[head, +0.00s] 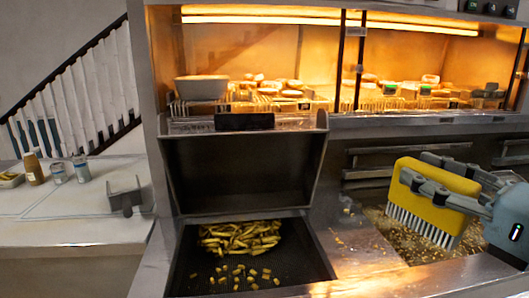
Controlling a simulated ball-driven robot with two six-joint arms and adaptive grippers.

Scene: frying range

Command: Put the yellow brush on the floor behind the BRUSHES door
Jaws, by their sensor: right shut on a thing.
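The yellow brush (440,198) has a yellow block and pale bristles that point down. My right gripper (420,180) comes in from the right and is shut on the brush's yellow block. It holds the brush in the air in front of the fryer area, with the bristles over the oily bay in the picture. My left gripper is not in view. No door marked BRUSHES and no open floor show in this view.
A steel frying range fills the middle and right, with a dark chip bin (235,270) holding chips. A lit warming shelf (290,118) with food runs above. A pale counter (60,215) with bottles and tins stands at left, before a stair rail (75,90).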

